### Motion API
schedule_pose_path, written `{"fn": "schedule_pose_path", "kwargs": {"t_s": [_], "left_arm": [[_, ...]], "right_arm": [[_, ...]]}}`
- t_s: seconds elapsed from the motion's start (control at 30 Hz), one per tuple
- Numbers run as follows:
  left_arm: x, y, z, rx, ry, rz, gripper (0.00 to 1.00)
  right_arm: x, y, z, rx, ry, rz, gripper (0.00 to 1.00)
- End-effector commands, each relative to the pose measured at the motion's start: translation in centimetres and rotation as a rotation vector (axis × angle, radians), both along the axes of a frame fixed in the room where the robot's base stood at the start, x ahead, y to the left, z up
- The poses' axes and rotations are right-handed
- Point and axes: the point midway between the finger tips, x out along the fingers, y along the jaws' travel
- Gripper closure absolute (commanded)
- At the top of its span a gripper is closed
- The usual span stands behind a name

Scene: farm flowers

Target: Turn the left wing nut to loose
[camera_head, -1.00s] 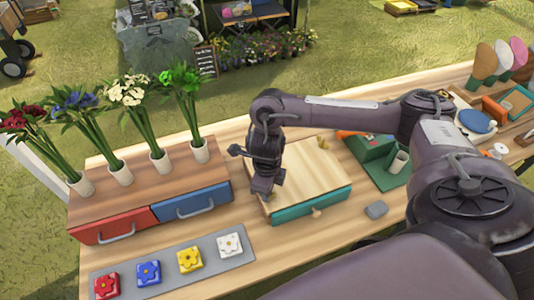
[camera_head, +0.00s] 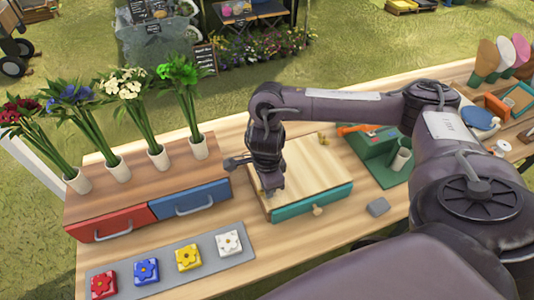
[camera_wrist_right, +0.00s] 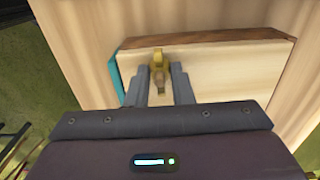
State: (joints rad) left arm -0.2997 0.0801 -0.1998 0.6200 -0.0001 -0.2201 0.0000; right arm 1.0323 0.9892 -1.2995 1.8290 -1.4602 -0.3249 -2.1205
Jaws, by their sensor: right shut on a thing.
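The flower press is a pale wooden board (camera_head: 305,165) on a teal base (camera_head: 310,202) in the middle of the table. My right gripper (camera_head: 271,190) reaches down to the board's near left corner. In the right wrist view, the brass left wing nut (camera_wrist_right: 158,56) sits between the two grey fingers of my right gripper (camera_wrist_right: 159,76), which is shut on it. In the head view the gripper mostly hides this nut. The other brass wing nut (camera_head: 323,140) stands at the board's far corner. My left gripper is not in view.
A box with a red drawer (camera_head: 110,222) and a blue drawer (camera_head: 190,202) stands left of the press, with several flower bunches on top. A grey mat (camera_head: 215,259) with coloured flower tiles lies in front. A grey block (camera_head: 378,206) lies right of the press.

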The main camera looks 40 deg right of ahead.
Motion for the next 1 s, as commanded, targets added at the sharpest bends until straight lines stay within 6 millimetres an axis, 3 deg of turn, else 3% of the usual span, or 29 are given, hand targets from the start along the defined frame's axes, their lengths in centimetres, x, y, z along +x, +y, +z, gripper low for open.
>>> {"fn": "schedule_pose_path", "kwargs": {"t_s": [0.5, 0.53, 0.67, 1.0], "left_arm": [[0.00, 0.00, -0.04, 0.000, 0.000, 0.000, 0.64], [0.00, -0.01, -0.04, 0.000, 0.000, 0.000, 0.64], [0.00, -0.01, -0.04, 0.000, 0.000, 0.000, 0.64], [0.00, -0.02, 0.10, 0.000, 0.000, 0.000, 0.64]], "right_arm": [[0.08, 0.02, 0.07, 0.001, -0.002, 0.020, 1.00], [0.08, 0.02, 0.07, 0.001, -0.002, 0.020, 0.77], [0.07, 0.02, 0.06, 0.000, -0.002, 0.019, 0.60], [0.05, 0.01, 0.31, 0.000, -0.002, 0.019, 0.57]]}}
